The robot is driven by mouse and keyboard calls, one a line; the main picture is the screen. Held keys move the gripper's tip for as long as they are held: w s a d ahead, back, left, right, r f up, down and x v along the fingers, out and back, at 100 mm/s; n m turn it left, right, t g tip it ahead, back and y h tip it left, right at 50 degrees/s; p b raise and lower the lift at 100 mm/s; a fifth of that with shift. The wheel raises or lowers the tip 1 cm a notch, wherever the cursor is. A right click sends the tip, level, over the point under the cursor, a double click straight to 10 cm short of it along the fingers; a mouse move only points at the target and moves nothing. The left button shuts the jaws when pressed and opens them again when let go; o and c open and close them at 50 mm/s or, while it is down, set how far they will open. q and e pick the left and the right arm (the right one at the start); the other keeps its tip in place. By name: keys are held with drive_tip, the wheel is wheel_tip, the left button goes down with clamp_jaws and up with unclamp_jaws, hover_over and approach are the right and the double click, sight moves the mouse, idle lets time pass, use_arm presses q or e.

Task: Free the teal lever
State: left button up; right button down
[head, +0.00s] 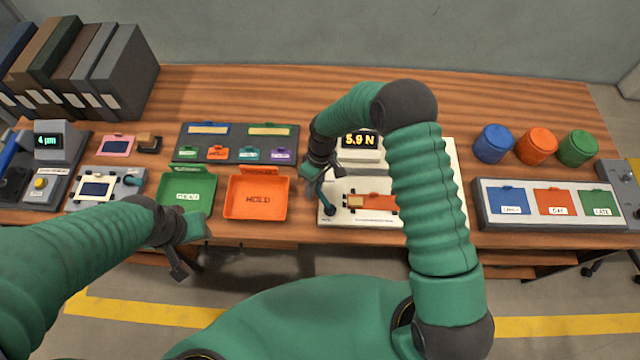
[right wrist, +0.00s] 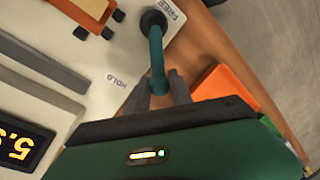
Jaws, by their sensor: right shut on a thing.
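The teal lever (right wrist: 156,50) shows in the right wrist view, rising from a dark round pivot on a pale panel. The panel is marked FREE (right wrist: 172,10) beside the pivot and HOLD (right wrist: 122,80) farther along. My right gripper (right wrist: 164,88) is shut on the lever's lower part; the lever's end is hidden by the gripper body. In the head view, my right gripper (head: 322,185) is at the left edge of the white fixture board (head: 440,160), whose display (head: 359,140) reads 5.9 N. My left gripper (head: 180,270) hangs empty in front of the table edge; its jaw opening is unclear.
An orange piece (head: 378,202) lies on the fixture. The orange HOLD tray (head: 257,213) and green GOOD tray (head: 180,210) stand left of it. A three-slot box (head: 550,222) and coloured canisters (head: 536,147) are at right. Binders (head: 120,80) stand at back left.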

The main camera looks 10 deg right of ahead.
drive_tip(key=shift+s+a+n, duration=0.55)
drive_tip(key=shift+a+n, duration=0.25)
drive_tip(key=shift+n, duration=0.4)
drive_tip(key=shift+s+a+n+g+h, duration=0.3)
drive_tip(key=shift+s+a+n+h, duration=0.15)
drive_tip(key=shift+n, duration=0.65)
drive_tip(key=shift+s, duration=0.1)
drive_tip(key=c, duration=1.1)
unclamp_jaws()
drive_tip(key=shift+c, duration=0.2)
drive_tip(key=shift+r+b, duration=0.1)
drive_tip(key=shift+b, duration=0.2)
